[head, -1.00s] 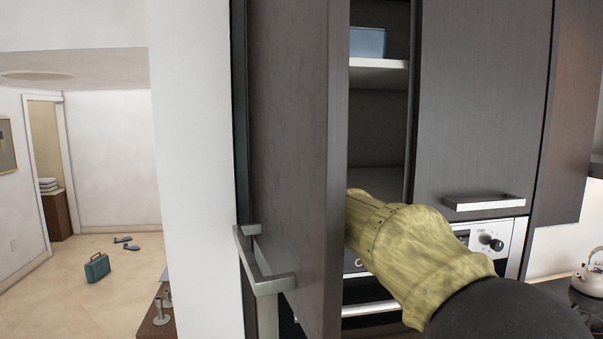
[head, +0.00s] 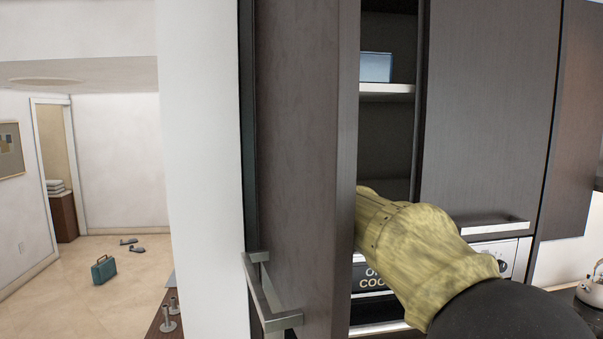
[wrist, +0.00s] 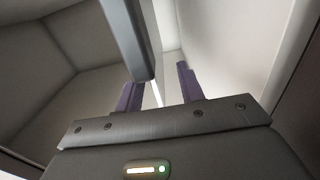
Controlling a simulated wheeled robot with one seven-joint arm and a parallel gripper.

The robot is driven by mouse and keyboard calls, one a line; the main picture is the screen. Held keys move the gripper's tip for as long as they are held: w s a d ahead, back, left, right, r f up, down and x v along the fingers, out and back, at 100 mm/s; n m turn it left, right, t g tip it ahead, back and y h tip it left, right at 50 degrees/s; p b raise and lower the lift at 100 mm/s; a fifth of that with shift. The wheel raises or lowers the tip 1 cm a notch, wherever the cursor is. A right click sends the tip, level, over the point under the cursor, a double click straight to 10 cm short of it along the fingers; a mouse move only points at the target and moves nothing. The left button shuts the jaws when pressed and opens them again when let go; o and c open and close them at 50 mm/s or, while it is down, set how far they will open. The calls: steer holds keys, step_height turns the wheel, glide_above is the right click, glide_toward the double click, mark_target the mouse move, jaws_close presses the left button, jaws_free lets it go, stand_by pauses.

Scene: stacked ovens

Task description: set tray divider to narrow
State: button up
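My gripper (wrist: 158,80) is inside a pale-walled space in the wrist view. Its two purple fingers stand apart. A grey, narrow panel (wrist: 126,38) hangs down from the top of that view and ends in front of the left finger; it may be the tray divider, but I cannot be sure. I cannot tell whether a finger touches it. Nothing is clearly clasped between the fingers. In the head view my yellow-green-sleeved arm reaches into the tall cabinet (head: 386,128), and the gripper is hidden behind the open dark door (head: 300,130).
The door has a metal handle (head: 268,300). A blue box (head: 376,67) stands on a white shelf (head: 386,91) above my arm. An oven (head: 500,252) and a shut cupboard door (head: 490,110) are at right. A kettle (head: 594,290) stands far right.

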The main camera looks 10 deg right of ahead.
steer(key=shift+r+p, duration=1.6)
steer(key=shift+r, duration=0.55)
